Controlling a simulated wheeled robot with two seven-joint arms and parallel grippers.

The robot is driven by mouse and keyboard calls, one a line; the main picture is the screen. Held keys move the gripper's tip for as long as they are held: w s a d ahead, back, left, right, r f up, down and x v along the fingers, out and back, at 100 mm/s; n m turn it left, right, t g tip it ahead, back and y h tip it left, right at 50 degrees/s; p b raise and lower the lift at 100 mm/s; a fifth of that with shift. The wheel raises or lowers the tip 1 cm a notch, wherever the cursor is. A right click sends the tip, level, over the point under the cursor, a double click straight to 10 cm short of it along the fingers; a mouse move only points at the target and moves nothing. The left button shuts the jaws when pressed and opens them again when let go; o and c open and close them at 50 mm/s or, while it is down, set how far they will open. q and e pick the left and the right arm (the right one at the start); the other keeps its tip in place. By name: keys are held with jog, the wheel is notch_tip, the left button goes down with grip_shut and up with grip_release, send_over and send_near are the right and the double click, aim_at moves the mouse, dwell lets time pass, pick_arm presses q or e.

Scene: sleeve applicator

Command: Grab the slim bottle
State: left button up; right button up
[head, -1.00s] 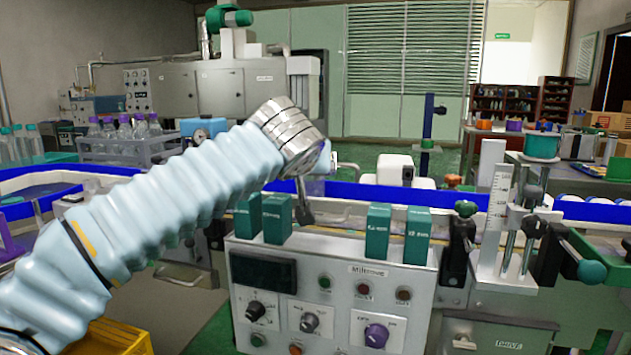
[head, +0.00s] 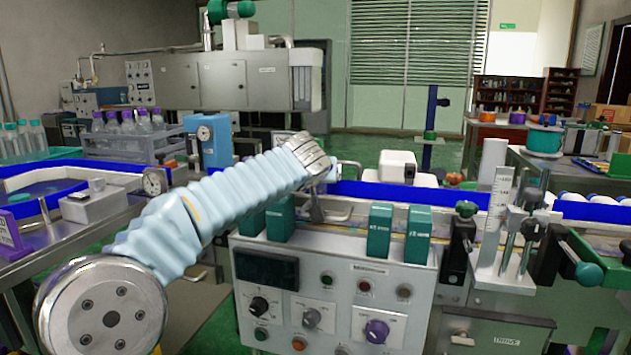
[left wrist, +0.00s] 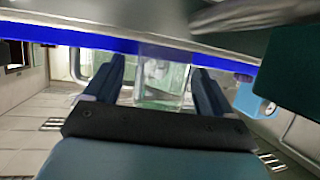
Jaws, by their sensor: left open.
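My left gripper (head: 317,208) is at the end of the arm that comes in from the left, above the back of the grey control box. In the left wrist view its two dark fingers (left wrist: 157,78) are spread apart, with a pale, blurred, see-through shape (left wrist: 160,82) beyond them that I cannot identify. Nothing is clearly held. I cannot tell which item is the slim bottle. Clear bottles with purple caps (head: 128,124) stand on a grey rack at the left, and teal-capped bottles (head: 38,136) stand at the far left. My right gripper is not in view.
The grey control box (head: 330,300) with knobs stands in front, with teal blocks (head: 380,232) along its top. A blue-edged conveyor (head: 455,196) runs behind it. A post-and-clamp fixture (head: 500,230) stands to the right. A blue device with a gauge (head: 208,138) stands behind my arm.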

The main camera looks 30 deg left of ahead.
pick_arm(q)
jog(key=c, duration=1.3)
jog(key=shift+o, duration=0.2)
jog(key=shift+r, duration=0.1)
